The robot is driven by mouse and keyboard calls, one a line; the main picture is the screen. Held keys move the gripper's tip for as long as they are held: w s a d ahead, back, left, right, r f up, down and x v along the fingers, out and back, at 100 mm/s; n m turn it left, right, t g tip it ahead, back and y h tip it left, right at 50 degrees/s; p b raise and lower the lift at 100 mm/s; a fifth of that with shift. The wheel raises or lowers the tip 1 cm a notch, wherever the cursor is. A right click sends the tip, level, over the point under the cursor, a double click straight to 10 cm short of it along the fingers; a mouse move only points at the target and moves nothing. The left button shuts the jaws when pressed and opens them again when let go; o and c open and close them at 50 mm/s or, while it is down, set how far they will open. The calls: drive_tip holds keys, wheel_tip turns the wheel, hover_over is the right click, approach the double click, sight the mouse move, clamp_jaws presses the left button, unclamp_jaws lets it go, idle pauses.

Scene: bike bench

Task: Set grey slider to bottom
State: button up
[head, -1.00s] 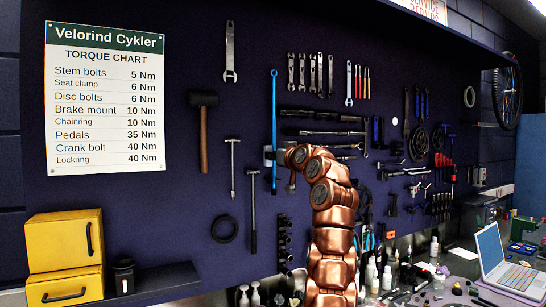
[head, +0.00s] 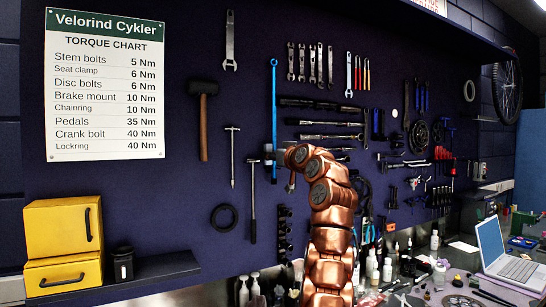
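A tall, thin blue upright bar (head: 274,100) is on the dark tool wall, left of my copper arm. A small grey block (head: 268,153) shows at the bar's lower part, well below its middle. It may be the grey slider, but it is too small to be sure. My gripper (head: 281,156) is at the bar beside this block, at the end of the arm. My arm's wrist hides most of the gripper. I cannot see its fingers clearly, nor whether they touch or hold the block.
A mallet (head: 203,120) and thin hammers (head: 253,200) hang left of the bar. Wrenches and other tools (head: 320,125) hang close on the right. Below are a yellow cabinet (head: 64,240) on a shelf and a cluttered bench with a laptop (head: 503,255).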

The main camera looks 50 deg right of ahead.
drive_tip(key=shift+r, duration=0.1)
drive_tip(key=v, duration=1.2)
idle(0.9)
idle(0.6)
